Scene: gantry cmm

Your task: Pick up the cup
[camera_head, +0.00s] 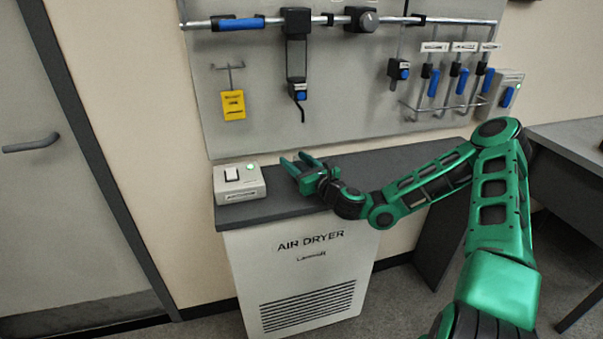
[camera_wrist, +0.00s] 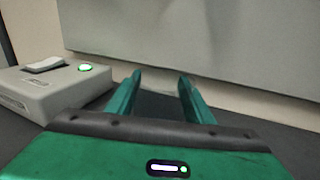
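No cup shows clearly in either view. My gripper (camera_head: 297,163) is at the end of my green arm, low over the dark counter, just right of a white switch box. In the wrist view my gripper (camera_wrist: 158,84) has its two green fingers spread apart, with only the dark surface and the grey panel's lower edge seen between them. The gripper is open and looks empty. In the head view my gripper and arm hide part of the counter behind them.
The white switch box (camera_head: 239,184) with a green light stands at the counter's left end; it also shows in the wrist view (camera_wrist: 50,88). A grey tool panel (camera_head: 345,95) rises behind the dark counter (camera_head: 400,160). An air dryer cabinet (camera_head: 300,275) stands below. A door (camera_head: 60,220) is left.

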